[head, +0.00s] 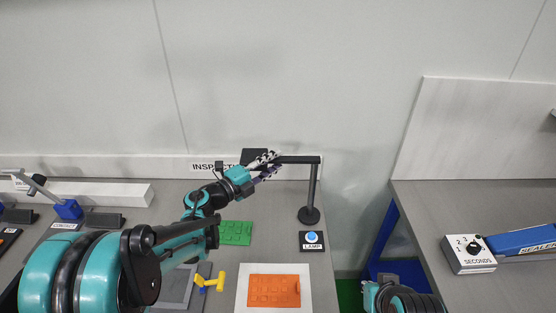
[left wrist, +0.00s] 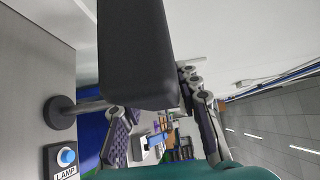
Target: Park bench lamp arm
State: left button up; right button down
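The bench lamp has a black round base (head: 309,215), an upright post and a horizontal black arm (head: 299,160) reaching left to a dark lamp head (head: 254,155). My left gripper (head: 272,162) is at the lamp head's right side, by the arm. In the left wrist view the lamp head (left wrist: 137,55) fills the upper middle and hides part of the space between the fingers. The fingers of the left gripper (left wrist: 162,125) are spread apart. Contact with the lamp cannot be told. My right gripper is out of view.
A blue LAMP button (head: 312,237) is in front of the lamp base. A green plate (head: 235,233), an orange plate (head: 274,290) and a yellow handle (head: 211,282) are on the bench. A SECONDS dial box (head: 468,253) stands on the right bench, across a gap.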

pick_arm(q)
jog(key=v, duration=0.9)
jog(key=shift+s+a, duration=0.25)
jog(key=shift+s, duration=0.05)
